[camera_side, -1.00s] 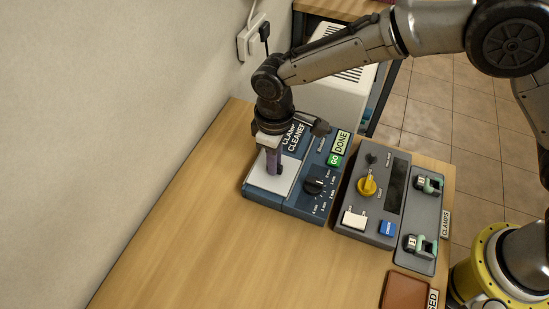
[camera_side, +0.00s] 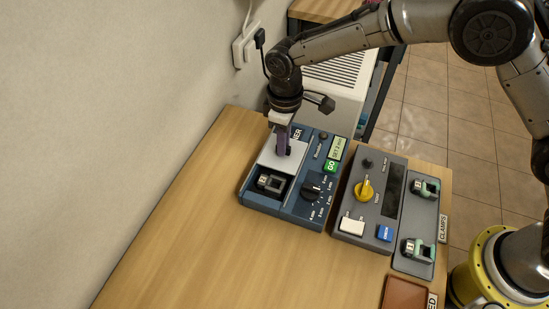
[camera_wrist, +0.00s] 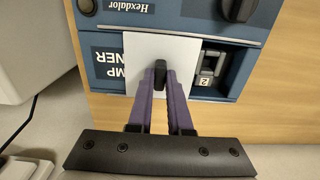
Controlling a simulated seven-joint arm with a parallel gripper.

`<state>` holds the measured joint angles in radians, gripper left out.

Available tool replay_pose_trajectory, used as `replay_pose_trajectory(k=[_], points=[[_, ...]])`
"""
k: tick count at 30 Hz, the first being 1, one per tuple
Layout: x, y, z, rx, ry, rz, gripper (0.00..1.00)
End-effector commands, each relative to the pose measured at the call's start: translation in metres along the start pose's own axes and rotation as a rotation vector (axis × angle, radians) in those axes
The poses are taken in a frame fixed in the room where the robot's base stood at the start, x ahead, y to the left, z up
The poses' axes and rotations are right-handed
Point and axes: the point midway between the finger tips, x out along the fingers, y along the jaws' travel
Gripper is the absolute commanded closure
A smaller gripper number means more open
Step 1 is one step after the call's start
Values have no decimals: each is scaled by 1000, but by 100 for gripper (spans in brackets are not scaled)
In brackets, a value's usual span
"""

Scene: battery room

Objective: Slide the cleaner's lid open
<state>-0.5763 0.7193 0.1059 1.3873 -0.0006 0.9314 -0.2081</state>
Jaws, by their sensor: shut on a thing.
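The blue clamp cleaner (camera_side: 293,208) stands on the wooden bench near the wall. Its pale sliding lid (camera_side: 270,154) covers the middle of the cleaner and part of its lettering; it also shows in the wrist view (camera_wrist: 188,60). My gripper (camera_side: 283,153) is shut on the lid's dark knob (camera_wrist: 160,74), with a purple finger on each side in the wrist view (camera_wrist: 160,88). The bay at the near end is uncovered and holds a dark and grey clamp (camera_side: 270,183), marked 2 in the wrist view (camera_wrist: 207,72).
A grey device (camera_side: 370,200) with a yellow knob stands right of the cleaner. Beside it is a plate (camera_side: 414,260) with two green-and-grey clamps. A brown tray (camera_side: 403,293) lies at the front. The bench's left front is clear.

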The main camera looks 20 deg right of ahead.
Motion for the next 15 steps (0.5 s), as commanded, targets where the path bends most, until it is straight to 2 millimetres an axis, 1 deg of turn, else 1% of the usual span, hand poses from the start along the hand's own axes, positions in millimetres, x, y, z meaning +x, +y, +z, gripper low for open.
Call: replay_pose_trajectory(k=[1,4,13,14,15], points=[[-2,10,-2,4,8,1,100],[-2,18,-2,1,8,1,100],[-2,19,-2,-1,8,1,100],[-2,19,-2,-1,8,1,79],[-2,19,-2,-1,8,1,72]])
